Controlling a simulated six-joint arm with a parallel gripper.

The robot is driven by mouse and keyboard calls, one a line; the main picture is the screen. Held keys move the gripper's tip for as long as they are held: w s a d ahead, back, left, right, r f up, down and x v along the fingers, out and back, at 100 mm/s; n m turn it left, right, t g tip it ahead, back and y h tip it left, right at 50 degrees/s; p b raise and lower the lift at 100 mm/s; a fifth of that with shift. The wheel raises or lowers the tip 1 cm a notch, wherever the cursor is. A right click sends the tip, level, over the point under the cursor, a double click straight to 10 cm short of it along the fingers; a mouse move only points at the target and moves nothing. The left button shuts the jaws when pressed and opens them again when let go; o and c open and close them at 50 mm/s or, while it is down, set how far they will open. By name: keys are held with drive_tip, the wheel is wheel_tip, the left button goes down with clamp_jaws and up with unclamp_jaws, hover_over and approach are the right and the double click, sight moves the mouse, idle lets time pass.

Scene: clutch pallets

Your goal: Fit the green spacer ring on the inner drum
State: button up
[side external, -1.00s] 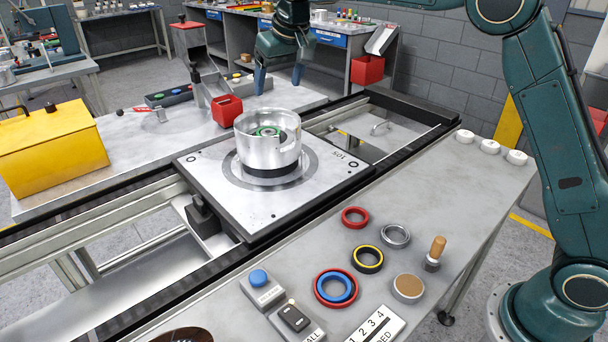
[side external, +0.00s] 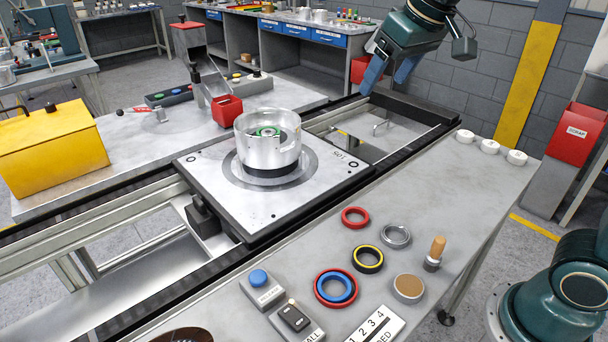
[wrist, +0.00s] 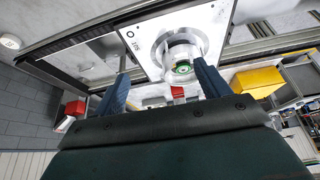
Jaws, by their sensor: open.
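A silver cylindrical housing (side external: 258,154) stands upright on the pallet plate (side external: 215,190). The green spacer ring (side external: 267,131) is inside it, near the middle and around a central part, where the inner drum is mostly hidden by the housing wall. I cannot tell how deep or level the ring sits. In the wrist view the green ring (wrist: 183,67) also shows inside the housing. My gripper (side external: 389,78) is open and empty, raised well to the right of and behind the housing, touching nothing.
On the front bench lie a red ring (side external: 355,217), a silver ring (side external: 396,236), a black-yellow ring (side external: 368,259), a red ring with a blue one inside (side external: 335,287) and a wooden-handled tool (side external: 435,254). A yellow box (side external: 50,148) and red bin (side external: 227,109) stand behind the conveyor.

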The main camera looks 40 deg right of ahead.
drive_tip(key=s+f, duration=0.4)
drive_tip(key=s, duration=0.5)
drive_tip(key=s+f, duration=0.4)
drive_tip(key=s, duration=0.5)
drive_tip(key=shift+s+d+f, duration=0.25)
drive_tip(key=shift+s+d, duration=0.05)
drive_tip(key=shift+d, duration=0.1)
